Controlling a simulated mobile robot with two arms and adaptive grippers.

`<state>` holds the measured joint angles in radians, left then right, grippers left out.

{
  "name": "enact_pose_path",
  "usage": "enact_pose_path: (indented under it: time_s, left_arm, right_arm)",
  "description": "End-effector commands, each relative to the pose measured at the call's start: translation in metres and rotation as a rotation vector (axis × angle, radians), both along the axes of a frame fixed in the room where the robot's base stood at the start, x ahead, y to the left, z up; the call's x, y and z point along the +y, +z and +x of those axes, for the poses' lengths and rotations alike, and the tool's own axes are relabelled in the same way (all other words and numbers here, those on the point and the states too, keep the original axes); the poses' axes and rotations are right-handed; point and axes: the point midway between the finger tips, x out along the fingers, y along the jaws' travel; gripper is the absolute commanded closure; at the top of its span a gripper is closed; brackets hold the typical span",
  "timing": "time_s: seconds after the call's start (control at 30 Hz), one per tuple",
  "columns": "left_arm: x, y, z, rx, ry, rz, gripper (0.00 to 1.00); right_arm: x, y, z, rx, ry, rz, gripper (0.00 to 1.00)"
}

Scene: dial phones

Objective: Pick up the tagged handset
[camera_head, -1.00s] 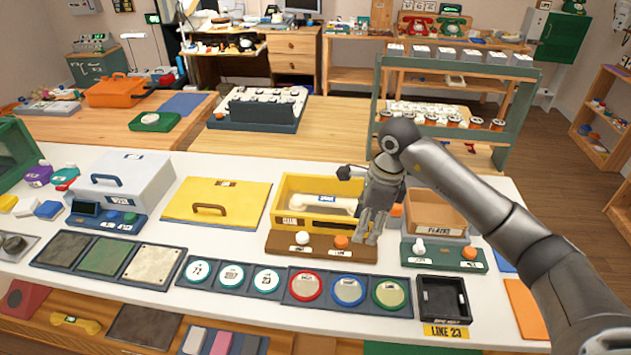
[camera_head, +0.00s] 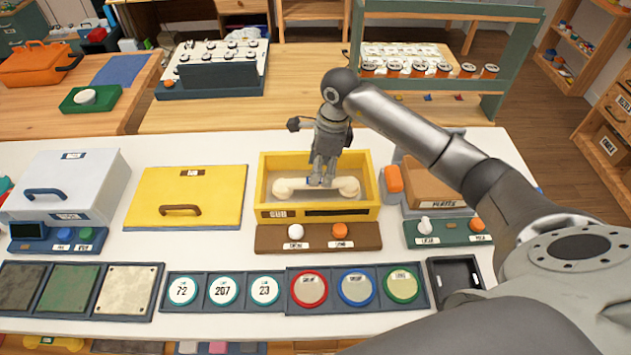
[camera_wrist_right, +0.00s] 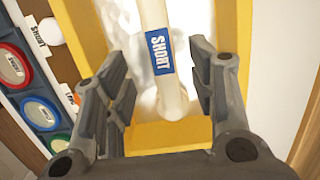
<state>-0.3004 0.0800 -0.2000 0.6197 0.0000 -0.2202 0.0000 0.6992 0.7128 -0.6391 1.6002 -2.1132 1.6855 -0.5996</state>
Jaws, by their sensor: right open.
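The cream handset (camera_head: 291,186) lies in the open yellow box (camera_head: 277,212), running left to right. My right gripper (camera_head: 322,178) points down into the box over the middle of the handset. In the right wrist view my right gripper (camera_wrist_right: 158,60) is open, with its fingers on either side of the handset and gaps beside it. I cannot tell how deep the fingertips reach. My left gripper is not in view.
A yellow lid (camera_head: 200,190) with a brown handle lies left of the box. A brown panel (camera_head: 318,243) with two knobs sits in front. An open brown bin (camera_head: 440,188) stands to the right. Dials and pads (camera_head: 222,291) line the front edge.

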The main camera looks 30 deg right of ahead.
Motion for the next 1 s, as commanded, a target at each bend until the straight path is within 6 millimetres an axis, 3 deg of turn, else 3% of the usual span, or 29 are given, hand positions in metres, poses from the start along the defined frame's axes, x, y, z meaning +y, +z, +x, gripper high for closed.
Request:
enact_pose_path:
  time_s: [0.17, 0.4, 0.7, 1.0]
  left_arm:
    - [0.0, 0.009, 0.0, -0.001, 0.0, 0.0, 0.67]
    - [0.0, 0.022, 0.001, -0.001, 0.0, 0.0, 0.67]
    - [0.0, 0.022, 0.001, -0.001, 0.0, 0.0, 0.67]
    - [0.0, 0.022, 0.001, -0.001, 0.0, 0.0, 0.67]
  right_arm:
    - [0.003, -0.013, 0.0, 0.004, 0.0, 0.002, 0.48]
    - [0.009, -0.047, 0.004, 0.003, -0.001, 0.001, 0.48]
    - [0.009, -0.056, 0.005, -0.001, 0.001, 0.0, 0.48]
    - [0.009, -0.055, 0.005, -0.001, 0.001, 0.0, 0.84]
